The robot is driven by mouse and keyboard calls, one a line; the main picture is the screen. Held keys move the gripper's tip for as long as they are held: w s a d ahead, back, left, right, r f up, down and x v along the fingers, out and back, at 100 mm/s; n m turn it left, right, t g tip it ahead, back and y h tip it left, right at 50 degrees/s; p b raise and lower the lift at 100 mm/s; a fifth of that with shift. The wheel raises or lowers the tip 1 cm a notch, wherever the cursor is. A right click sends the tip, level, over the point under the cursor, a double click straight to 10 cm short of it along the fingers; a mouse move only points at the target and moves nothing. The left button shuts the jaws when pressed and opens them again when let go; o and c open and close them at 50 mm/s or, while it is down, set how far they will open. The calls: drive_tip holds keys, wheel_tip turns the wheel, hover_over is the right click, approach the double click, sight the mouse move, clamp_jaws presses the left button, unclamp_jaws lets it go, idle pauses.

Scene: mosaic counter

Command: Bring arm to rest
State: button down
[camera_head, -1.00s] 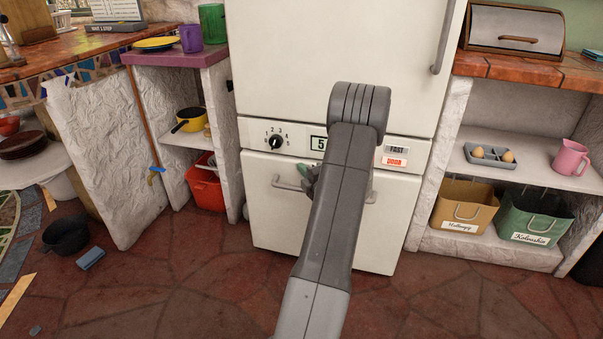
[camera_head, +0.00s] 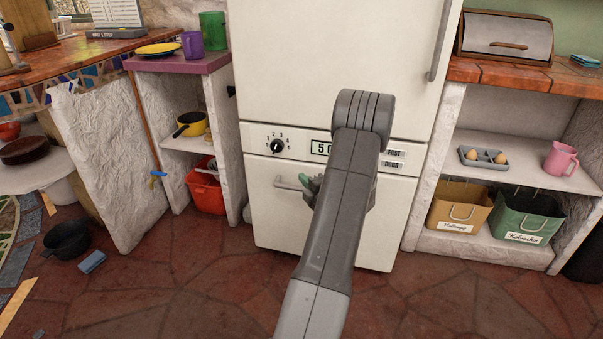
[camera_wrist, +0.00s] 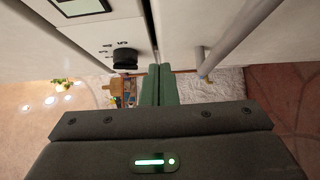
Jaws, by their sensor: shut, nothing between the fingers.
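My arm reaches forward in front of the white fridge (camera_head: 335,60) in the head view and hides part of its control panel and lower door (camera_head: 275,225). My gripper (camera_head: 305,181) is mostly hidden behind my arm; its green fingertips show just in front of the lower door's handle. In the wrist view, my gripper (camera_wrist: 159,72) has its two green fingers together, with nothing between them. The black knob (camera_wrist: 124,58) and the handle bar (camera_wrist: 225,48) show on either side of the fingers, apart from them. The lower door looks closed.
A low shelf on the right holds an egg tray (camera_head: 482,157), a pink jug (camera_head: 560,159) and two paper bags. A yellow pan (camera_head: 190,124) and a red bin (camera_head: 206,188) stand in the left shelf. A dark pot (camera_head: 66,239) and a blue sponge (camera_head: 92,262) lie on the floor.

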drive_tip(key=p+v, duration=0.1)
drive_tip(key=v, duration=0.7)
drive_tip(key=shift+f, duration=0.15)
drive_tip(key=shift+w+d, duration=0.1)
drive_tip(key=shift+w, duration=0.1)
drive_tip(key=b, duration=0.2)
approach(299, 165)
drive_tip(key=w+a, duration=0.2)
drive_tip(key=a, duration=0.2)
drive_tip(key=shift+w+d+b, duration=0.15)
drive_tip(key=shift+w+d, duration=0.2)
drive_tip(key=shift+w, duration=0.45)
drive_tip(key=shift+w+d+b, duration=0.15)
drive_tip(key=shift+w+d, duration=0.15)
drive_tip(key=shift+w, duration=0.55)
